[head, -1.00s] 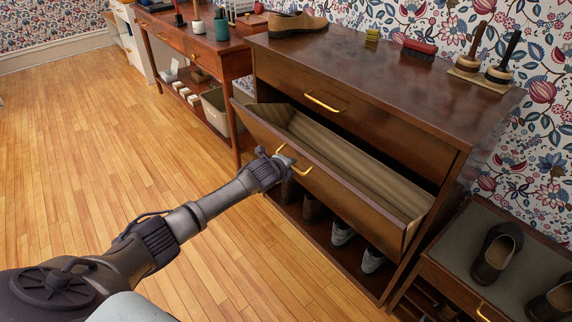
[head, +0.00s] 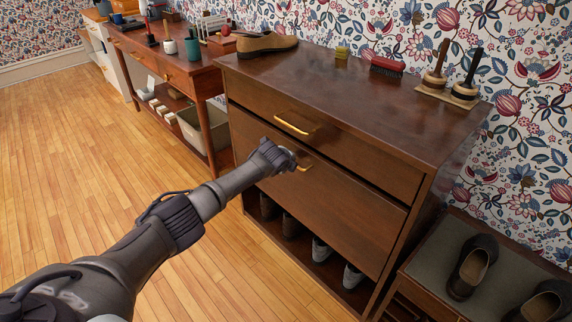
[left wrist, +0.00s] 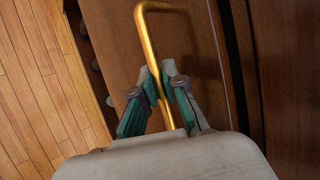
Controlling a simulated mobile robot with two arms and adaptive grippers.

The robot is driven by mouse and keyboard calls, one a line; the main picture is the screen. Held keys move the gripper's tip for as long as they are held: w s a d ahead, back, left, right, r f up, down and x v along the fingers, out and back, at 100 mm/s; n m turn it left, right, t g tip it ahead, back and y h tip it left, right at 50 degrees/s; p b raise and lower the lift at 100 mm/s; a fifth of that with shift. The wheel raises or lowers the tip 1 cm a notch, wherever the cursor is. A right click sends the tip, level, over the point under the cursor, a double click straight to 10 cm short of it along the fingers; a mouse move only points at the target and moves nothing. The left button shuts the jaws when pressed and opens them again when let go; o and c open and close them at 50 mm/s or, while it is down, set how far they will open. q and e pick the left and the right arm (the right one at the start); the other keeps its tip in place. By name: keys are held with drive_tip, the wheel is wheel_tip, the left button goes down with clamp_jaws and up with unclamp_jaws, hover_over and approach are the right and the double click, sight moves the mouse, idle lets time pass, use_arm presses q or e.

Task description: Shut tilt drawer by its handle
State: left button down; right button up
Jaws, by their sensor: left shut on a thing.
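The tilt drawer (head: 335,215) is the large lower front of the dark brown cabinet (head: 425,200). Its front now looks flush with the cabinet face, and its inside is hidden. Its brass handle (head: 304,167) shows just beyond my left gripper (head: 286,160). In the left wrist view the handle (left wrist: 152,45) runs between the two green-padded fingers of the left gripper (left wrist: 164,90), which are shut on it. My right gripper is in neither view.
An upper drawer with a brass handle (head: 295,124) sits above. A brown shoe (head: 266,44), a red brush (head: 387,66) and other items stand on top. Shoes (head: 322,250) fill the open shelf below. A low bench (head: 510,275) stands right; open floor lies left.

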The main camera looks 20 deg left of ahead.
use_arm(q)
drive_tip(key=shift+w, duration=0.15)
drive_tip(key=shift+w+d+r, duration=0.1)
drive_tip(key=shift+r, duration=0.15)
drive_tip(key=shift+r, duration=0.15)
drive_tip(key=c, duration=1.5)
unclamp_jaws()
drive_tip(key=shift+w+d, duration=0.1)
drive_tip(key=shift+w, duration=0.05)
drive_tip(key=shift+f, duration=0.2)
